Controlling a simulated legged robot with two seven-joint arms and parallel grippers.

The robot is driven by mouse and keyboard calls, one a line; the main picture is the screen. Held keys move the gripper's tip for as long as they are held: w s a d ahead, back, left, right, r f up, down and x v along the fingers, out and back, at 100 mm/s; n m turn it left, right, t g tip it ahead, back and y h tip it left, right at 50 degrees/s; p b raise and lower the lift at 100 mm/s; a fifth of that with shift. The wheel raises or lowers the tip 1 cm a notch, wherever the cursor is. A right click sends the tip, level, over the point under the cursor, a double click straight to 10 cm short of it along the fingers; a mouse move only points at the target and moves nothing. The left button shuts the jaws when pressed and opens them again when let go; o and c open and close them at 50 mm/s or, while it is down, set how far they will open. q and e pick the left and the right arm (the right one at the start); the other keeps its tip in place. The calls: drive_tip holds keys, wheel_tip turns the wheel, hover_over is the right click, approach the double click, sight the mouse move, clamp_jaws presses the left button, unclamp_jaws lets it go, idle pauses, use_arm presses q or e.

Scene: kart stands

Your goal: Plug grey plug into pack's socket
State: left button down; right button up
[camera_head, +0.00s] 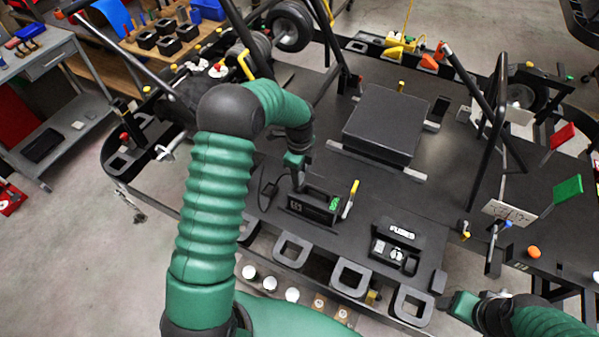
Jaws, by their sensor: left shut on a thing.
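My left arm bends over the kart deck, and its gripper (297,172) points down at the back left of a small dark box (325,211). The box has pale markings, a green patch and an upright yellow lever (350,198); it looks like the pack. The gripper is shut on a small dark thing, probably the grey plug (298,186), mostly hidden by the fingers. I cannot tell whether it touches the socket. A black cable (265,190) loops on the deck to the left. My right gripper (460,306) is at the lower right, its fingers unclear.
A fuse box (397,243) stands to the right of the small box. A large black box (385,125) sits behind. Square openings (352,279) line the front edge. Upright bars (490,135), a white card (508,212) and red and green flags (567,189) stand at right.

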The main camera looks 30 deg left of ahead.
use_arm(q)
drive_tip(key=shift+p, duration=0.4)
idle(0.4)
drive_tip(key=shift+f+b, duration=0.85)
drive_tip(key=shift+f, duration=0.45)
drive_tip(key=c, duration=1)
unclamp_jaws()
drive_tip(key=shift+o, duration=0.2)
drive_tip(key=shift+r, duration=0.1)
wheel_tip(320, 180, up, 17)
drive_tip(key=b, duration=0.3)
drive_tip(key=shift+f, duration=0.2)
